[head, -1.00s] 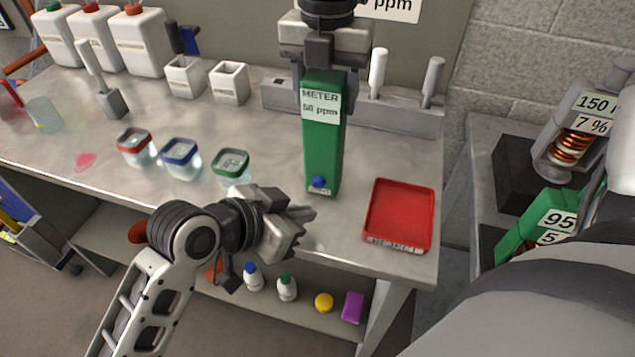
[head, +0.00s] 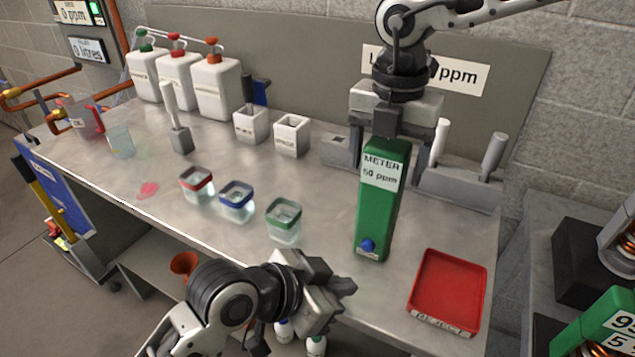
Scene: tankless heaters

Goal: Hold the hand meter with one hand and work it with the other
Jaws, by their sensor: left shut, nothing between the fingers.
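The hand meter (head: 378,205) is a tall green box with a white label reading "METER 50 ppm" and a blue button (head: 368,246) low on its front. It is upright above the right part of the bench. My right gripper (head: 394,136) comes from above and is shut on the meter's top end; its fingertips are partly hidden. My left gripper (head: 346,290) is shut and empty, at the bench's front edge, below and left of the blue button and apart from the meter.
A red tray (head: 449,285) lies right of the meter. Jars with red (head: 196,184), blue (head: 237,201) and green (head: 284,220) rims stand left. A grey holder (head: 458,188) with white-handled tools is behind. White cups (head: 291,135) and capped jugs (head: 215,86) stand further back.

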